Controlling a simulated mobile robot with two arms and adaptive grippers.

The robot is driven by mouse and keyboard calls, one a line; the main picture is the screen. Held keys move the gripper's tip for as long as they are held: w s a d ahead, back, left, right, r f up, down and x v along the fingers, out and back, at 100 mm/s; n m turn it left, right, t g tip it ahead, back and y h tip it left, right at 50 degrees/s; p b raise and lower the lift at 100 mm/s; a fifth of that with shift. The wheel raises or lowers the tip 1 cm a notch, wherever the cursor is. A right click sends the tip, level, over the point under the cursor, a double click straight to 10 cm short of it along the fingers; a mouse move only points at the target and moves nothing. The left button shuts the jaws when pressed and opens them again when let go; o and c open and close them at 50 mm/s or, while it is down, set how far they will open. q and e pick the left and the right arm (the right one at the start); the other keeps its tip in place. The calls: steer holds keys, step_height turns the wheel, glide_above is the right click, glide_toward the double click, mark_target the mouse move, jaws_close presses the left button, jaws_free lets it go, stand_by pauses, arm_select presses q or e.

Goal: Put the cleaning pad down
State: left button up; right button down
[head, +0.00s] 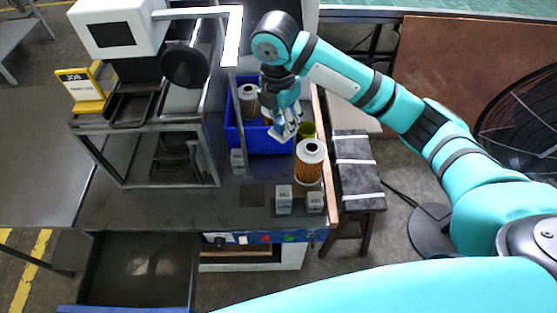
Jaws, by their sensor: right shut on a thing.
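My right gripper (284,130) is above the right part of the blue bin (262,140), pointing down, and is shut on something. What it holds, taken to be the cleaning pad, is small and mostly hidden by the fingers, so its shape is unclear. An orange pleated filter cartridge (308,168) with a pale top stands upright on the bench, just in front and right of the gripper. Another cartridge (249,100) stands in the bin, left of the gripper. My left gripper is not in view.
Small grey blocks (284,198) stand near the bench's front edge. A dark square patch (252,195) lies left of them with clear bench around it. An olive round object (307,130) is beside the bin. A metal frame (160,160) stands left; an open drawer (135,268) is below.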

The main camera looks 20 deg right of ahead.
steer(key=f, duration=0.4)
steer(key=f+p, duration=0.1)
steer(key=f, duration=0.3)
steer(key=a+f, duration=0.1)
steer(key=f, duration=0.4)
steer(key=shift+w+a+p, duration=0.1)
steer(key=shift+w+p, duration=0.05)
steer(key=shift+p, duration=0.2)
step_height(320, 180, down, 4)
steer(key=shift+f, duration=0.55)
steer(key=shift+f, duration=0.15)
steer(key=c, duration=1)
jaws_free()
